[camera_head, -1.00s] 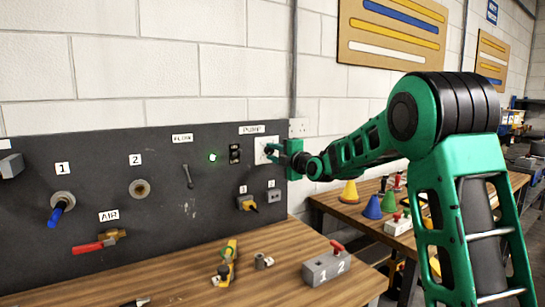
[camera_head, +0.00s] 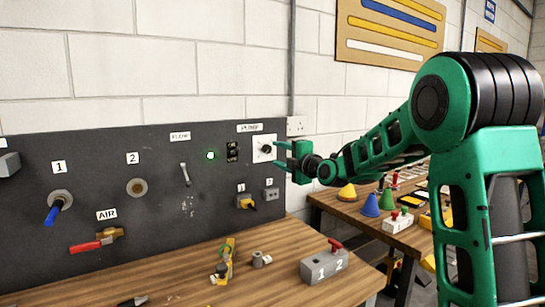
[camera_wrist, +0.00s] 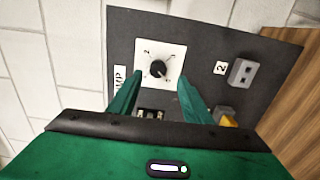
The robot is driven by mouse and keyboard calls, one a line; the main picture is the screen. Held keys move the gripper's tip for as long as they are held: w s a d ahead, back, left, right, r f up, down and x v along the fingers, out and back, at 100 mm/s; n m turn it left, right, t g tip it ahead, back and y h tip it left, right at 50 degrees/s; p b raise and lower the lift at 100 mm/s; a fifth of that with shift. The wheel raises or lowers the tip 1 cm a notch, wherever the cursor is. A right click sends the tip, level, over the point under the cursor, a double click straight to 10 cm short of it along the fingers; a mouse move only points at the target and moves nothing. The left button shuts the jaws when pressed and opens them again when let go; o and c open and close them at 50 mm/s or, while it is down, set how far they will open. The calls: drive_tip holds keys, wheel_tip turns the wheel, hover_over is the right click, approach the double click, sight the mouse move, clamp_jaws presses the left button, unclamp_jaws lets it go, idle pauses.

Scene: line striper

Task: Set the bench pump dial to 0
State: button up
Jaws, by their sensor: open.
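The pump dial is a black knob (camera_wrist: 158,69) on a white square plate (camera_wrist: 173,51) with small marks around it. In the head view the knob (camera_head: 266,149) sits on the dark panel under the pump label (camera_head: 249,128). My gripper (camera_head: 282,155) is open and stands off to the right of the plate, apart from the knob. In the wrist view its two green fingers (camera_wrist: 157,95) flank the lower part of the plate, with the knob between and beyond their tips. The knob's exact setting is too small to read.
A wooden bench (camera_head: 200,285) holds a grey block (camera_head: 324,266).

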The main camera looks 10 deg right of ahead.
drive_tip(key=shift+v, duration=2.65)
drive_tip(key=shift+f, duration=0.1)
